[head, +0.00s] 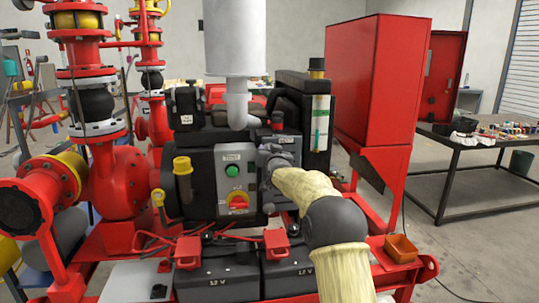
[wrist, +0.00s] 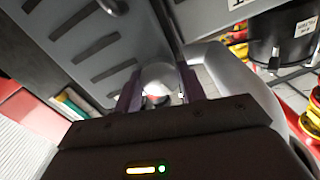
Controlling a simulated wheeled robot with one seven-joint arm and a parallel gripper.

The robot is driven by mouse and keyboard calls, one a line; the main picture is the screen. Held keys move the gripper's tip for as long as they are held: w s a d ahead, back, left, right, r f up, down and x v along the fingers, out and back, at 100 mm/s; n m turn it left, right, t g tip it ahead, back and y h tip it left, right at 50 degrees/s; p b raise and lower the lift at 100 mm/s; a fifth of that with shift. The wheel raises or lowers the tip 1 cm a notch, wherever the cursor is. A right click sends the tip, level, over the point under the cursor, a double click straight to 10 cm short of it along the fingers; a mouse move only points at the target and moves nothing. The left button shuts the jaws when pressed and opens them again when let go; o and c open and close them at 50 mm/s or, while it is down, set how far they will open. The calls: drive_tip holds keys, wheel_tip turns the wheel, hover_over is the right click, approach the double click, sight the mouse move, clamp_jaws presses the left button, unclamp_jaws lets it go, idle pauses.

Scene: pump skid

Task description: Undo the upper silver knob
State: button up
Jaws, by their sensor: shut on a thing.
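In the wrist view, a round silver knob (wrist: 158,76) sits between the two dark fingers of my gripper (wrist: 160,86), which is shut on it. The knob is close to a dark grey slotted panel (wrist: 95,40). In the head view, my pale yellow arm reaches to the right side of the control box, and my grey gripper (head: 276,158) is there against the engine. The knob is hidden behind my gripper in the head view. I cannot see a second silver knob clearly, so I cannot tell from these frames that this is the upper one.
A grey control box (head: 232,170) with a green button and a red-yellow switch is left of my gripper. A white exhaust pipe (head: 236,50) rises above. Two black batteries (head: 290,275) are below. A tall red cabinet (head: 375,85) stands at right.

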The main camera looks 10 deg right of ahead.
drive_tip(key=shift+f+m, duration=0.2)
drive_tip(key=shift+m, duration=0.4)
drive_tip(key=o, duration=1)
drive_tip(key=shift+c, duration=0.2)
drive_tip(key=shift+r, duration=0.1)
drive_tip(key=s+b, duration=0.3)
drive_tip(key=s, duration=1.4)
drive_tip(key=shift+s+b, duration=0.2)
drive_tip(key=shift+b, duration=0.15)
